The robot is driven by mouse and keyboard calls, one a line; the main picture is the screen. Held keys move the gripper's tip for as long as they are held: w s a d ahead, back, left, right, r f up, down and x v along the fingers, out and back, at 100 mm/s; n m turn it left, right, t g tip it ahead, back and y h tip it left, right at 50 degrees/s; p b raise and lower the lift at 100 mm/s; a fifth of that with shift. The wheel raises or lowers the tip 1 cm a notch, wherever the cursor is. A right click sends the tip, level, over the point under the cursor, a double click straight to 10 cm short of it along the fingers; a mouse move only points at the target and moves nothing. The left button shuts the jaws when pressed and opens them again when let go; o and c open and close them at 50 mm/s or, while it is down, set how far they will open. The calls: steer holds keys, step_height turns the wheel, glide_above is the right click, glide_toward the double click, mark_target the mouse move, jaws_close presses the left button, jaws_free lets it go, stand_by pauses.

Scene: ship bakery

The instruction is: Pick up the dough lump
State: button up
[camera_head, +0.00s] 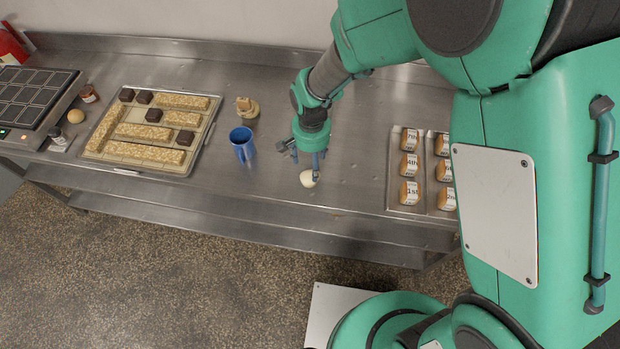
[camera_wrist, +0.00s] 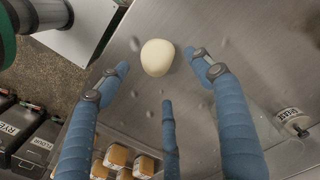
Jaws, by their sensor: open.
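The dough lump (camera_head: 307,179) is small, pale and rounded. It lies on the steel worktop near the front edge, just below my gripper (camera_head: 308,160) in the head view. In the wrist view the dough lump (camera_wrist: 157,57) is fully visible on the bare metal. The blue fingers of my gripper (camera_wrist: 160,85) are spread wide around the view, with nothing between them.
A blue mug (camera_head: 242,145) stands left of my gripper. A board (camera_head: 188,165) of oat bars and dark cubes lies farther left. Trays (camera_head: 408,207) of labelled loaves lie to the right. The steel worktop (camera_head: 350,170) around the lump is clear, and its front edge is close.

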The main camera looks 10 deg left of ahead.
mark_target(311, 173)
steer(key=shift+f, duration=0.85)
steer(key=shift+s+f+b, duration=0.15)
steer(key=shift+f+b, duration=0.45)
steer(key=shift+f, duration=2.05)
steer(key=shift+c, duration=0.2)
steer(key=c, duration=1.2)
